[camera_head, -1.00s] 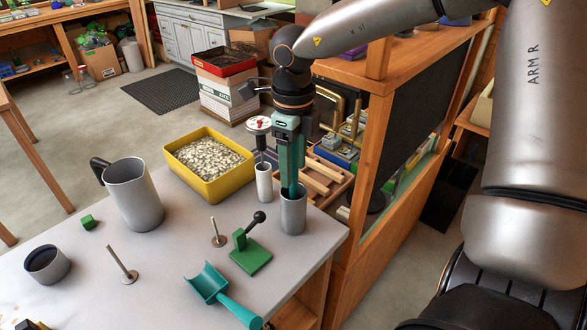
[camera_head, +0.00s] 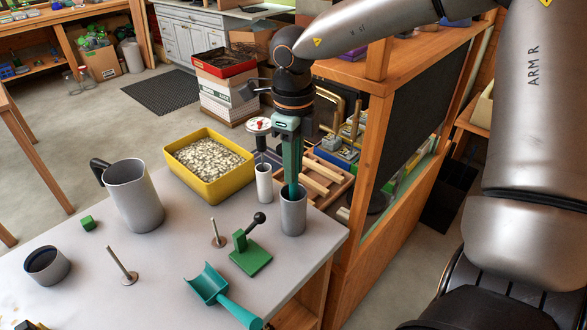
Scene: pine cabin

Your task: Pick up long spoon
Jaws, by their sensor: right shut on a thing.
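My right gripper (camera_head: 291,180) points straight down, with its narrow teal fingers close together at the mouth of a grey metal cup (camera_head: 293,217) near the table's right edge. It is shut on a slim upright thing there, taken as the long spoon. The fingers and the cup wall hide most of it, so its shape cannot be made out. The cup stands upright on the table. My left gripper is not in view.
A white cylinder (camera_head: 264,187) with a dial stands close left of the cup. A green lever stand (camera_head: 250,256), teal scoop (camera_head: 212,286) and grey pitcher (camera_head: 140,205) share the grey table (camera_head: 170,270). A wooden frame (camera_head: 357,205) rises at the right.

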